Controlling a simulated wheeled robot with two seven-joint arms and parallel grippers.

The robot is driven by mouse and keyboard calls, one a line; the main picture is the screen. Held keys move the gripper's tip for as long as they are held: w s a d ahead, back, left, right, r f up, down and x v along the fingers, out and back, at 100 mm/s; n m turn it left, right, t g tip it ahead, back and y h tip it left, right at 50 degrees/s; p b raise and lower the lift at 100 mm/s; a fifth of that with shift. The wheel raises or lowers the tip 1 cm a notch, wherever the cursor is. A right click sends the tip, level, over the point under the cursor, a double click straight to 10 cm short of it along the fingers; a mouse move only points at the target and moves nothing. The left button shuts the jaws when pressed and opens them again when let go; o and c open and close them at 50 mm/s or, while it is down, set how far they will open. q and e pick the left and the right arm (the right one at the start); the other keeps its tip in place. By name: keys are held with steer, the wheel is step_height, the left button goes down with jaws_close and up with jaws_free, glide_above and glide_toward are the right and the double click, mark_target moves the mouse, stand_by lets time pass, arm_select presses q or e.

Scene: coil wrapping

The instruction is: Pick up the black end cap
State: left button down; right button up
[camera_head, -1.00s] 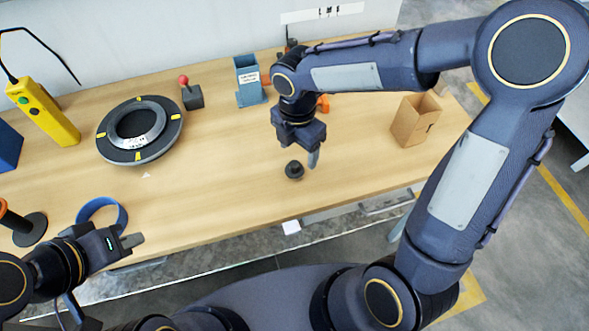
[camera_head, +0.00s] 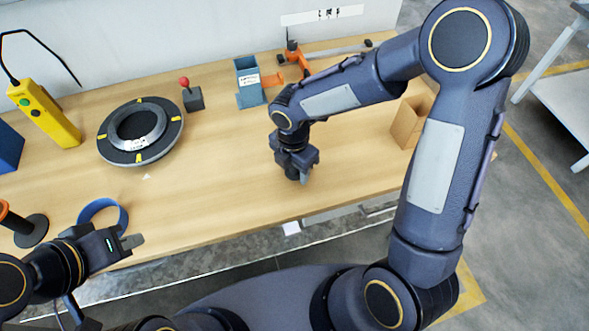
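The black end cap (camera_head: 292,172) stands on the wooden table near its front edge, mostly hidden by my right gripper. My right gripper (camera_head: 299,178) is low over the table with its fingers around or right beside the cap. I cannot tell whether the fingers are closed on it. My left gripper (camera_head: 137,241) is at the lower left, near the front edge and away from the cap. Its fingertips show as one grey tip, so its opening is unclear.
A dark ring with yellow marks (camera_head: 104,141) lies at the left on the table (camera_head: 215,165). A blue ring (camera_head: 123,217) lies near my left gripper. A cardboard box (camera_head: 405,127) stands at the right, partly behind my arm. A blue holder (camera_head: 249,95) and a red-knobbed block (camera_head: 194,101) stand behind.

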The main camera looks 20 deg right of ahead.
steer(key=c, duration=0.6)
